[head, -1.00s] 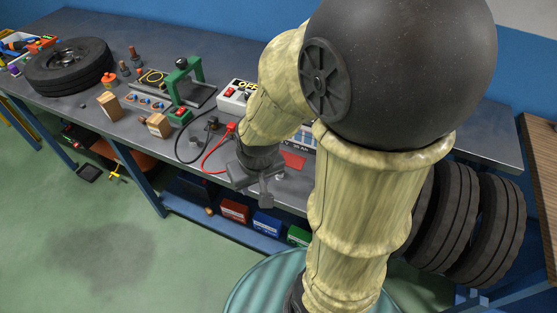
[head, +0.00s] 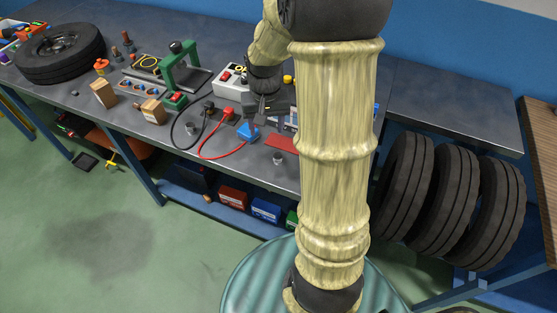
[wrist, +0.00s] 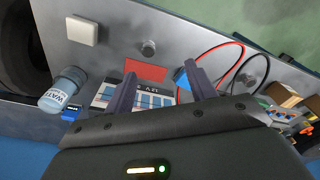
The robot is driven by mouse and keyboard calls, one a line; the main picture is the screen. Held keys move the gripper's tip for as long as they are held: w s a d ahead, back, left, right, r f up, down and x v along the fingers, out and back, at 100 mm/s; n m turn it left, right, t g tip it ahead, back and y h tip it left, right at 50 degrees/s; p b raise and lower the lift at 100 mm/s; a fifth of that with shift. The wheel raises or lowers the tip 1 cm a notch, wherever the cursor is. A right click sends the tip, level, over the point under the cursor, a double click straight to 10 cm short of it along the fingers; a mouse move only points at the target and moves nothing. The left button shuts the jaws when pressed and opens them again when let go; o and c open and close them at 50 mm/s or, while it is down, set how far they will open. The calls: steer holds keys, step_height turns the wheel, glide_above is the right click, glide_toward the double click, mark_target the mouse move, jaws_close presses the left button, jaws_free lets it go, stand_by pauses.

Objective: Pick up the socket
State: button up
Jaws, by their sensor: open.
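A small grey metal cylinder that looks like the socket (head: 278,158) stands on the bench near its front edge, in front of a red flat piece (head: 281,143). In the wrist view the same socket (wrist: 148,48) shows beyond the red piece (wrist: 147,70). My gripper (head: 268,118) is over the bench behind the red piece, its fingers pointing down. The socket is apart from both fingers.
A blue item (head: 247,131) and red and black cables (head: 222,157) lie to the left. A similar grey cylinder (head: 190,128) stands farther left. The wrist view shows a white block (wrist: 82,30) and a bottle (wrist: 62,88). Tires (head: 405,185) stand below at right.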

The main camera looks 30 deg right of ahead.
steer(key=m, duration=0.2)
glide_above(278, 155)
steer(key=f, duration=0.1)
steer(key=shift+w+d+g, duration=0.3)
steer(key=shift+w+g, duration=0.1)
step_height(278, 155, down, 12)
steer(key=shift+a+f+p, duration=0.1)
steer(key=shift+p, duration=0.3)
steer(key=shift+s+f, duration=0.15)
steer(key=shift+f, duration=0.1)
steer(key=shift+s+a+f+p, duration=0.15)
steer(key=shift+f+p, duration=0.15)
steer(key=shift+f, duration=0.9)
steer(key=shift+s+a+f+p, duration=0.15)
steer(key=shift+f+p, duration=0.1)
steer(key=shift+f, duration=0.9)
steer(key=shift+d, duration=0.1)
